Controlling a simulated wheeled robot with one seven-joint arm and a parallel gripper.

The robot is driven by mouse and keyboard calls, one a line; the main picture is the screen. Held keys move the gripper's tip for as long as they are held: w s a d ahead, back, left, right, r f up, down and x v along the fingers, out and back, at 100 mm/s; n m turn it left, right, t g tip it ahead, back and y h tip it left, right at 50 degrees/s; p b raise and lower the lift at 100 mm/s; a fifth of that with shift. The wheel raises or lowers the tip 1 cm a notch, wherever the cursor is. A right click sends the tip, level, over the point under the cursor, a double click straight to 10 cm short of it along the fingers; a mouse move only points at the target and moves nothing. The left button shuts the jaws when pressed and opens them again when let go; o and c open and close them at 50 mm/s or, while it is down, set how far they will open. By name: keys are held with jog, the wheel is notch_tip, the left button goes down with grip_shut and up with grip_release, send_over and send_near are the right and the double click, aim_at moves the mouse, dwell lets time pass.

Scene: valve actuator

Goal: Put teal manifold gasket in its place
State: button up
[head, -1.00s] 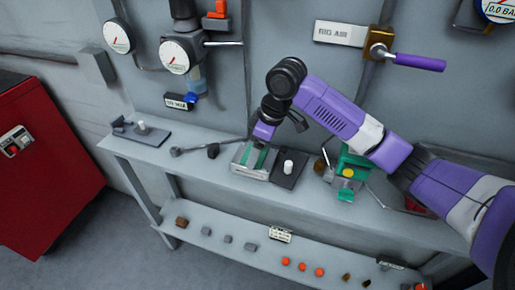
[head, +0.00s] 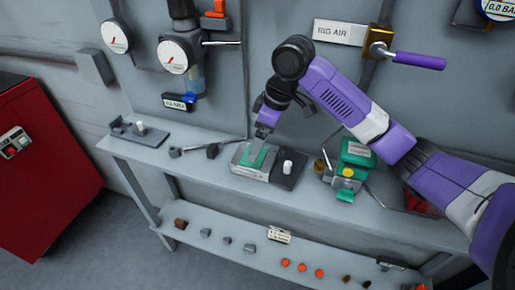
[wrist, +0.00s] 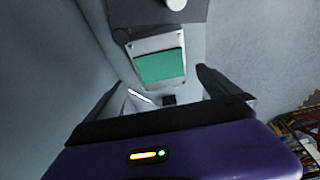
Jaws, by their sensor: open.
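The teal manifold gasket (head: 258,156) lies flat on top of a pale grey block (head: 240,164) on the workbench. In the wrist view the gasket (wrist: 160,65) shows as a teal rectangle inside the block's light rim (wrist: 133,47). My gripper (head: 263,137) is above the gasket, close over its back part. In the wrist view the fingers (wrist: 160,95) stand apart with nothing between them. The gasket lies beyond them, apparently untouched. Its underside is hidden, so I cannot tell how well it is seated.
A dark plate with a white knob (head: 288,167) stands right of the block. A green and yellow device (head: 352,172) is further right. A dark-ended lever (head: 212,151) lies left. The lower shelf (head: 255,256) holds several small parts. Gauges and pipes hang on the wall behind.

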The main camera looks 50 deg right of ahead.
jog(key=a+v, duration=0.1)
jog(key=v, duration=0.6)
jog(key=w+a+f+m+t+y, duration=0.1)
jog(key=w+a+t+y, duration=0.15)
jog(key=w+a, duration=0.4)
jog(key=w+a+f+t+y, duration=0.2)
jog(key=w+a+t, duration=0.1)
jog(key=a, duration=0.7)
jog(key=a+f+m+t, duration=0.3)
jog(key=a+m+t, duration=0.15)
jog(key=a, duration=0.55)
jog(key=s+a+f+m+t+h, duration=0.1)
jog(key=s+f+h, duration=0.15)
jog(key=s, duration=0.35)
jog(key=s+f+m+h, duration=0.1)
jog(key=s+f+m, duration=0.1)
jog(key=s+f, duration=0.35)
jog(key=s+a+f+m+t+h, duration=0.1)
jog(key=s+f+h, duration=0.1)
jog(key=s, duration=0.5)
jog(key=s+d+r+n, duration=0.2)
jog(key=s, duration=0.7)
jog(key=s+d+r+n, duration=0.2)
jog(key=s+d+n, duration=0.1)
jog(key=s, duration=0.7)
jog(key=shift+s+r, duration=0.15)
jog(key=shift+r, duration=0.25)
